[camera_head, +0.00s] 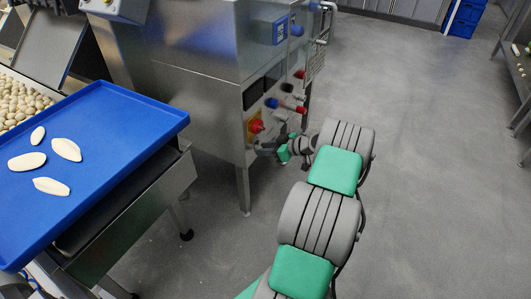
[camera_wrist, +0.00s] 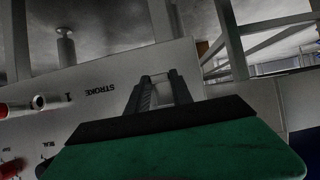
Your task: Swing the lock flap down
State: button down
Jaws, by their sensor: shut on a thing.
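The red rotary switch (camera_head: 256,126) on its yellow plate sits low on the steel machine's control panel. My gripper (camera_head: 262,149) is at the panel, just below and right of this switch. In the wrist view, my gripper's two dark fingers (camera_wrist: 160,80) point at the pale panel and are close together at their tips. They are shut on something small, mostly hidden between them. I cannot make out the lock flap's outline or its angle in either view.
The machine's panel (camera_head: 270,95) carries red and blue knobs close above my gripper. In the wrist view, the panel's STROKE label (camera_wrist: 100,89) appears upside down. Grey floor (camera_head: 430,130) at right is clear.

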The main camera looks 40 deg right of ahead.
dwell(0.3)
jog(key=c, duration=1.1)
grip_release()
jog(key=p+v, duration=0.2)
jog(key=v, duration=0.5)
jog(key=shift+s+r, duration=0.1)
jog(key=shift+s, duration=0.25)
